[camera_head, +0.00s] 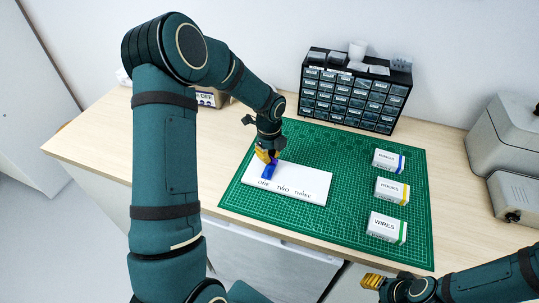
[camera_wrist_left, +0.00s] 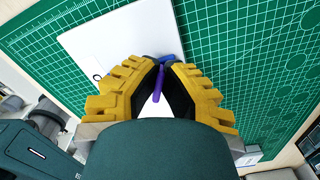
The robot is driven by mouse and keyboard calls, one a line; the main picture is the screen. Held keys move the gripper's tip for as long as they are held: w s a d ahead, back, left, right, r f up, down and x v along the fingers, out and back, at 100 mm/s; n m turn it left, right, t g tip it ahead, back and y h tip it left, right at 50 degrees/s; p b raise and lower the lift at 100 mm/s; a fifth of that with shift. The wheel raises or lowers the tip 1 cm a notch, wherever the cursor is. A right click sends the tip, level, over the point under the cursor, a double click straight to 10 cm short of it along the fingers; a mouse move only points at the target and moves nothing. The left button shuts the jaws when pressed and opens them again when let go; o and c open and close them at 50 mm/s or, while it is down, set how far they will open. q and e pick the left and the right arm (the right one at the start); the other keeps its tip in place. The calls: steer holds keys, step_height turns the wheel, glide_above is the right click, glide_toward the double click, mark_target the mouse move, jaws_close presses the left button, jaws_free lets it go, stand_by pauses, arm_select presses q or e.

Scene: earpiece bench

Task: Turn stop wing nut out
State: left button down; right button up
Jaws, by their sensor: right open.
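A white board (camera_head: 310,184) marked ONE, TWO, THREE lies on the green mat. A blue piece (camera_head: 268,171) is on it near ONE, and also shows past my fingertips in the left wrist view (camera_wrist_left: 168,58). A narrow purple part (camera_wrist_left: 158,84), seemingly the wing nut, stands between the finger pads. My left gripper (camera_head: 267,156) is low over the board, pointing down, its yellow fingers (camera_wrist_left: 164,72) closed in on the purple part. The fingers hide much of the blue piece. My right gripper (camera_head: 372,282) is open and empty, near the table's front edge.
The green cutting mat (camera_head: 345,150) has three small labelled boxes at right, one marked WIRES (camera_head: 386,228). A black drawer cabinet (camera_head: 352,98) stands behind. Grey machines (camera_head: 505,140) stand at far right. The mat between board and boxes is clear.

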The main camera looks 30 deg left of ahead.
arm_select(q)
steer(key=shift+s+f, duration=0.1)
steer(key=c, duration=1.1)
jaws_free()
steer(key=shift+r, duration=0.6)
step_height(320, 180, up, 11)
